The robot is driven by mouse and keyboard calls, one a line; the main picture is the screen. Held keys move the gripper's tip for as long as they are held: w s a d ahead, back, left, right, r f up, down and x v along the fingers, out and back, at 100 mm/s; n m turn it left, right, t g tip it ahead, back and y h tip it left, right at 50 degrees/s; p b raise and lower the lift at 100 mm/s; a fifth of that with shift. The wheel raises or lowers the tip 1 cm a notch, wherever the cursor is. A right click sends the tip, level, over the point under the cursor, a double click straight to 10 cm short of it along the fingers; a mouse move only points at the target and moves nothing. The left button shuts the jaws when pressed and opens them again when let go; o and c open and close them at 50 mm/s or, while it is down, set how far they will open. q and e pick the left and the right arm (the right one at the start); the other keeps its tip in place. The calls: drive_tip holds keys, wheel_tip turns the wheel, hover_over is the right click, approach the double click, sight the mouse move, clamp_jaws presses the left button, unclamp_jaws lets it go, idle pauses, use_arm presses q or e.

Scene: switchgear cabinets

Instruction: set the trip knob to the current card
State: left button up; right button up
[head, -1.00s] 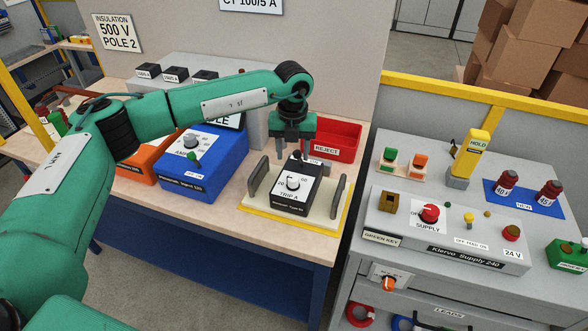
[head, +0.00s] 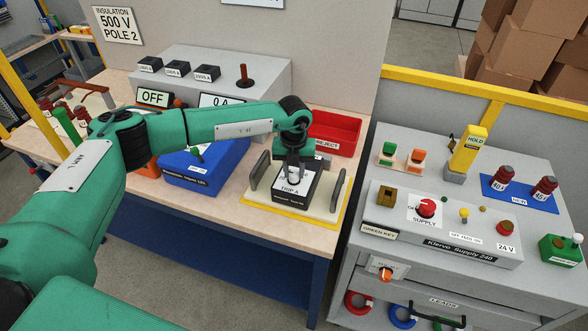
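The trip relay (head: 290,196), a dark box with a white face labelled "TRIP A", sits in a cream holder (head: 323,215) on a yellow-edged base on the bench. My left gripper (head: 295,177) points down over its face, at the trip knob. The gripper hides the knob and most of the dial, so the setting and any grip on the knob cannot be seen. A white wall card (head: 254,2) is cut off at the top edge, and its text is not readable now. My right gripper is not in view.
A red reject bin (head: 335,132) stands behind the relay. A blue instrument (head: 200,170) stands to its left, partly behind my arm. A grey unit (head: 220,75) with an "OFF" sign is behind. The grey supply bench (head: 445,240) is at right, across a gap.

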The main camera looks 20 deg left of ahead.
use_arm(q)
drive_tip(key=c, duration=0.3)
drive_tip(key=shift+f+m+b, duration=0.15)
drive_tip(key=shift+m+b, duration=0.15)
drive_tip(key=shift+b, duration=0.25)
drive_tip(key=shift+c, duration=0.2)
drive_tip(key=m+b, duration=0.2)
drive_tip(key=b, duration=0.1)
drive_tip(key=shift+f, duration=0.1)
drive_tip(key=shift+r+m+b, duration=0.2)
drive_tip(key=shift+m+b, duration=1.5)
drive_tip(key=shift+b, duration=0.1)
drive_tip(key=o, duration=1)
drive_tip(key=shift+r, duration=0.1)
